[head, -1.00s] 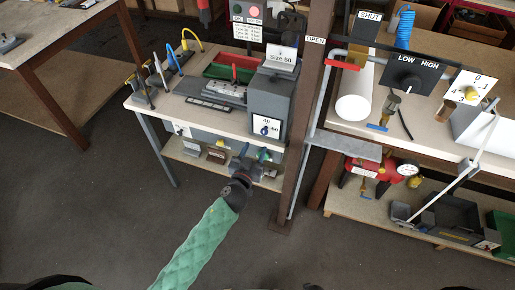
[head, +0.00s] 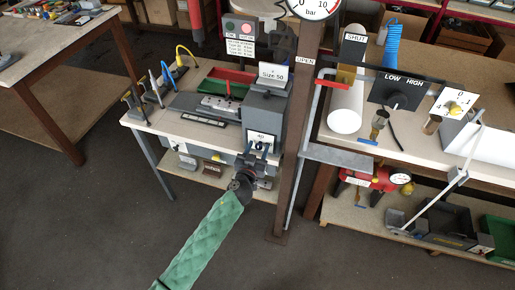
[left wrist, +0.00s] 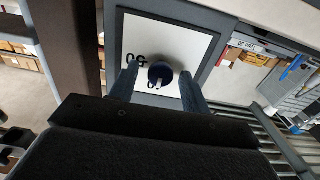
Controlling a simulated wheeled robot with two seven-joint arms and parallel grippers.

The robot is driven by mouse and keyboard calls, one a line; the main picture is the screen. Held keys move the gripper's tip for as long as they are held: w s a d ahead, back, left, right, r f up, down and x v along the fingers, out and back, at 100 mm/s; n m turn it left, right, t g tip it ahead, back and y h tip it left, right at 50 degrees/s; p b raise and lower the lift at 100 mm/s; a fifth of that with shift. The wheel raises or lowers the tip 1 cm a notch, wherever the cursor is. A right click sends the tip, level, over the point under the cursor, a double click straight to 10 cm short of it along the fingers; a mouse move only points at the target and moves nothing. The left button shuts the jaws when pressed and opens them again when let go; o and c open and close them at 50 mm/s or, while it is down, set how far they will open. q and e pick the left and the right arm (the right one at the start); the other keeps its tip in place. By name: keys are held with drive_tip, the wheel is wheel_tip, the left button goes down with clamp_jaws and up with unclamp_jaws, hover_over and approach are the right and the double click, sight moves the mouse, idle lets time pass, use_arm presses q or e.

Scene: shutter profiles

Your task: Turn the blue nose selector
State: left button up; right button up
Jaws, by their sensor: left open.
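The blue nose selector (left wrist: 160,74) is a round dark blue knob with a pale pointer mark, on a white dial plate (left wrist: 153,37) with numbers. The plate is on the front of a grey machine (head: 266,108) labelled "Size 50". My left gripper (head: 259,149) is in front of this dial in the head view and hides its lower part and the knob. In the left wrist view my left gripper (left wrist: 160,70) is open, one finger on each side of the knob. I cannot tell whether the fingers touch it. My right gripper is not in view.
The bench (head: 148,118) carries a red tray (head: 231,76), a green tray and several tools. The right bench holds a white cylinder (head: 345,108) and a LOW/HIGH panel (head: 405,90). Open floor lies in front.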

use_arm(q)
drive_tip(key=c, duration=1)
drive_tip(key=shift+o, duration=0.2)
